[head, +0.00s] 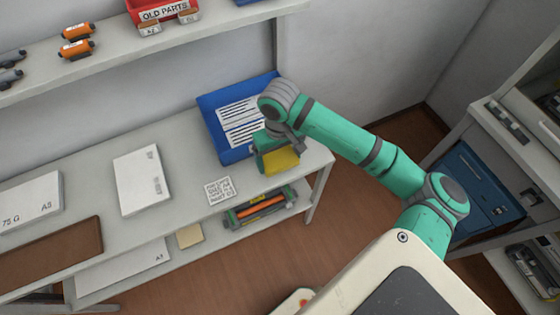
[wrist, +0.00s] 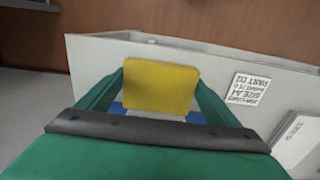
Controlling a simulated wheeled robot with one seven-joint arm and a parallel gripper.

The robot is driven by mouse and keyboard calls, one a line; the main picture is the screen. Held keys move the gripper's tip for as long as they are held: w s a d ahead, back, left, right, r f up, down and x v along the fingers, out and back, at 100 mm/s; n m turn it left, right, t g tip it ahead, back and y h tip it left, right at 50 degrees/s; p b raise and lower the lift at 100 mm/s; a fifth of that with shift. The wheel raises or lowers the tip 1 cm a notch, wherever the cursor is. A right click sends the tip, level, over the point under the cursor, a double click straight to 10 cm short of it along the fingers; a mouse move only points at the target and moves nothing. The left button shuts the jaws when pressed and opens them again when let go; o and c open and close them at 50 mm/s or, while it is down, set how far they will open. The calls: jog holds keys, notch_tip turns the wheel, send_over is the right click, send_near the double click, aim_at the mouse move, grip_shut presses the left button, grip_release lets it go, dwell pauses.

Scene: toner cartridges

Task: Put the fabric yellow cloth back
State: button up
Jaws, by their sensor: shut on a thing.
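The yellow cloth (wrist: 160,88) shows as a folded yellow block between the two green fingers of my gripper (wrist: 160,90) in the wrist view. My gripper (head: 272,160) is shut on it. In the head view the yellow cloth (head: 281,161) hangs at the gripper's lower side, over the right end of the grey table, just right of the blue tray (head: 211,118). Whether the cloth touches the tabletop I cannot tell. Part of the tray is hidden behind my arm.
A printed code label (head: 220,190) lies on the tabletop (head: 190,175) left of my gripper. A lower shelf holds a cartridge unit (head: 260,208) and a tan square pad (head: 190,236). A red bin (head: 163,13) sits on the upper shelf.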

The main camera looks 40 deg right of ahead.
aim_at(280, 164)
jog(key=f, duration=0.3)
jog(key=shift+w+d+f, duration=0.25)
jog(key=shift+w+d, duration=0.05)
jog(key=shift+w, duration=0.05)
jog(key=shift+f, duration=0.25)
jog(key=shift+f, duration=0.35)
